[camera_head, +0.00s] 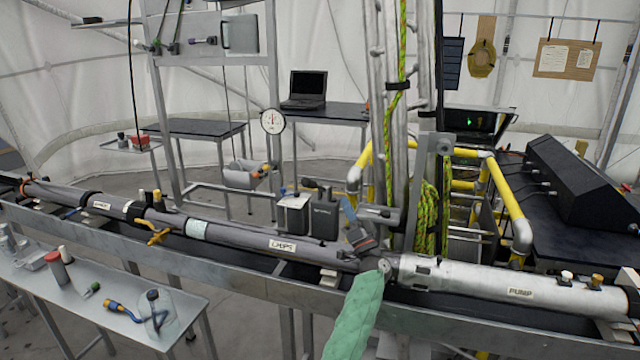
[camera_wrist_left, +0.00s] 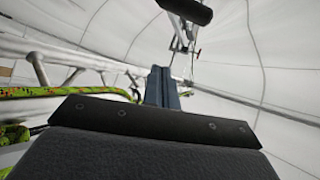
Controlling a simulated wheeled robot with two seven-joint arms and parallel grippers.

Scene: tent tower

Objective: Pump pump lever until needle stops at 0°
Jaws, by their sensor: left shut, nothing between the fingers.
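A round white gauge (camera_head: 272,121) with a red mark or needle hangs at the rack's right post; its reading is too small to tell. A dark grey box (camera_head: 325,221) with a white label stands behind the long pipe. A black-gripped lever (camera_head: 312,184) lies across its top and looks like the pump lever. My left gripper (camera_head: 346,200) is just right of the box, its blue-grey fingers pointing up, shut and empty. The left wrist view shows the closed fingers (camera_wrist_left: 163,85) and a black cylindrical grip (camera_wrist_left: 187,9) beyond them, apart from them. My right gripper is not in view.
Poles with a green rope (camera_head: 428,215) and a yellow frame (camera_head: 515,205) stand right of the gripper. A steel table (camera_head: 70,300) is at left.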

